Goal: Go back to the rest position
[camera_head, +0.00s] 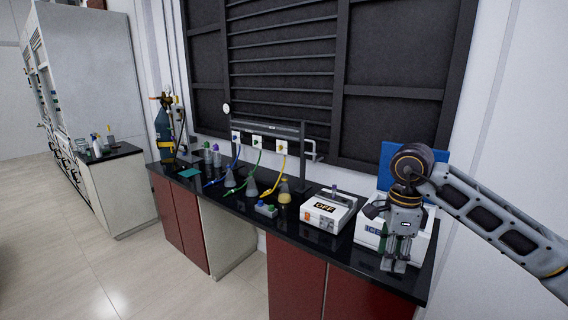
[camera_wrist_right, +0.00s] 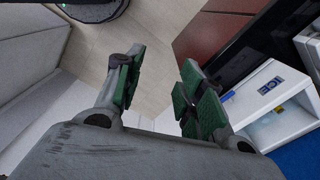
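My right gripper (camera_head: 395,264) points down in front of the white ICE box (camera_head: 424,238) at the right end of the black bench. In the right wrist view its two green-padded fingers (camera_wrist_right: 160,72) stand apart with nothing between them, and the floor shows through the gap. The ICE box also shows in the right wrist view (camera_wrist_right: 280,84), to the right of the fingers and apart from them. Its blue lid (camera_head: 428,160) stands raised behind the gripper. My left gripper is in neither view.
The black bench (camera_head: 225,200) has red cabinet doors (camera_head: 296,280). On it stand a white device (camera_head: 326,214) reading OFF, a flask with yellow liquid (camera_head: 284,193), other flasks with tubing and a blue gas cylinder (camera_head: 164,134). Tiled floor (camera_head: 130,275) is clear at left.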

